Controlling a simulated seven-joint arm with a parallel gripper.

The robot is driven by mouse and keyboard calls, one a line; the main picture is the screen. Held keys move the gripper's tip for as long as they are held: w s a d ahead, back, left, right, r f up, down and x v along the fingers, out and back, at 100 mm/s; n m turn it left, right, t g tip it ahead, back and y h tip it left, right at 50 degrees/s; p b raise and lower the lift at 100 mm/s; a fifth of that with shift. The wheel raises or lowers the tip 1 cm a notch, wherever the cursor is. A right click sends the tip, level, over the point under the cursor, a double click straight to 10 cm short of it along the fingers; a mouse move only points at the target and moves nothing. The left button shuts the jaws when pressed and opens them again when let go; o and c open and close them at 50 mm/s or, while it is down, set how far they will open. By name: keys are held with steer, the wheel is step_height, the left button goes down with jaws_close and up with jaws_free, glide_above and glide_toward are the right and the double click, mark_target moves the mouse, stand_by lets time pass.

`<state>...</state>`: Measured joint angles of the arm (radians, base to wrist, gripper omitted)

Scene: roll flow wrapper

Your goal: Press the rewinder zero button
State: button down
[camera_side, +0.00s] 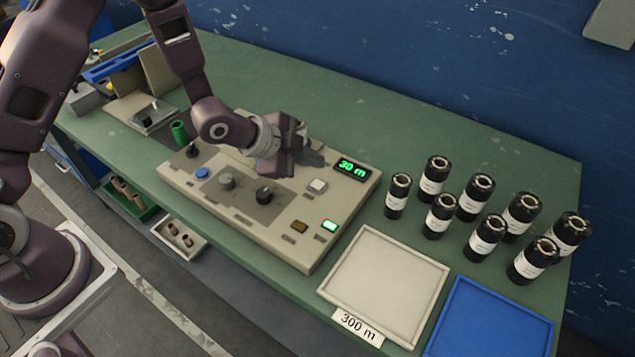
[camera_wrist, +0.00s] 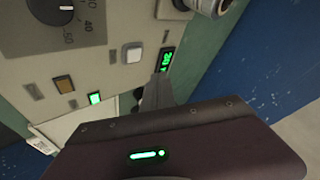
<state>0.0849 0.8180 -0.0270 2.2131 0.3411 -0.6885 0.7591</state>
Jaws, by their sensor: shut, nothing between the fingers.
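The beige control panel (camera_side: 235,215) lies on the green bench. The white button also shows in the wrist view (camera_wrist: 132,53). The button labels are too small to read, so I cannot tell which one is named zero. My gripper (camera_side: 314,158) is shut and empty, over the back of the panel, up and left of the white button in the side view. In the wrist view its fingers (camera_wrist: 158,92) point toward the panel, apart from the white button and partly overlapping the display.
The panel also carries a blue button (camera_side: 202,173), dark knobs (camera_side: 265,194), an amber button (camera_side: 298,226) and a lit green button (camera_side: 329,225). Several black rolls (camera_side: 485,237) stand to the right. A white tray (camera_side: 433,293), labelled 300 m, and a blue tray (camera_side: 545,325) lie in front.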

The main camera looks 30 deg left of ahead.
mark_target(313, 186)
steer(key=shift+f, duration=1.8)
steer(key=shift+f, duration=0.1)
stand_by(0.5)
steer(key=shift+f, duration=0.3)
steer(key=shift+f, duration=0.45)
stand_by(0.8)
steer(key=shift+r, duration=0.85)
steer(key=shift+r, duration=2.55)
